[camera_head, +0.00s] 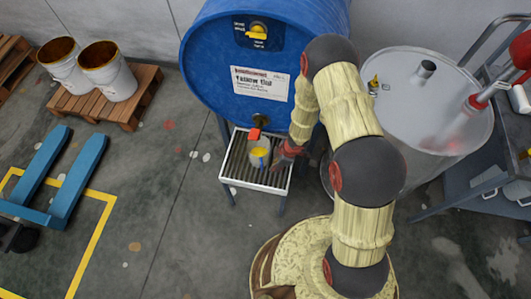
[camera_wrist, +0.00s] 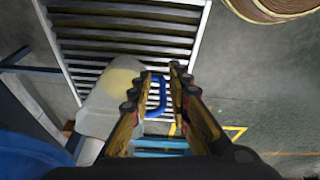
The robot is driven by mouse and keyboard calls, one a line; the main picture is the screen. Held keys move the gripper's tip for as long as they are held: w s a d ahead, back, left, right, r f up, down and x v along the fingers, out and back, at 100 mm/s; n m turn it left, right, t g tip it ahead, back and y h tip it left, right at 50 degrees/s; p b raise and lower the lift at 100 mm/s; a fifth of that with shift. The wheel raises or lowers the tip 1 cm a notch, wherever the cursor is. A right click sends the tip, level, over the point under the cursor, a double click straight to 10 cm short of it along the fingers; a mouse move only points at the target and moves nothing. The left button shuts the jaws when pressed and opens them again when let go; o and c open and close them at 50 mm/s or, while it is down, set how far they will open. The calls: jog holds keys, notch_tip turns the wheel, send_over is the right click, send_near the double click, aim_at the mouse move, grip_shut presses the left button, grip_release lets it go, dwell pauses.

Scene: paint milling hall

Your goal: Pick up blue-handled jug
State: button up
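The jug (camera_head: 258,153) stands on the slatted stand under the tap of the blue drum. It is translucent white with a yellow patch. In the wrist view the jug body (camera_wrist: 104,106) is at the left, and its blue handle (camera_wrist: 163,98) is between my two fingers. My gripper (camera_wrist: 162,72) is open, with a finger on each side of the handle and a gap at the right finger. Whether the left finger touches the handle is unclear. In the head view my gripper (camera_head: 281,156) is just right of the jug, and the handle is hard to make out.
The large blue drum (camera_head: 225,62) lies above the slatted stand (camera_head: 240,180), its red-handled tap (camera_head: 256,134) close over the jug. A grey metal vessel (camera_head: 420,75) stands right of my arm. Two white buckets (camera_head: 117,82) sit on a pallet at left. Floor is clear left of the stand.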

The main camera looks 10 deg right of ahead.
aim_at(262, 168)
jog(key=shift+n+y, duration=0.4)
jog(key=shift+y, duration=0.3)
jog(key=a+f+b, duration=0.1)
jog(key=a+f, duration=0.1)
jog(key=w+a+f+b, duration=0.1)
jog(key=a+f, duration=0.1)
jog(key=a+f+b, duration=0.1)
jog(key=a+f, duration=0.1)
jog(key=shift+w+f, duration=0.1)
jog(key=shift+w, duration=0.15)
jog(key=c, duration=0.3)
grip_shut()
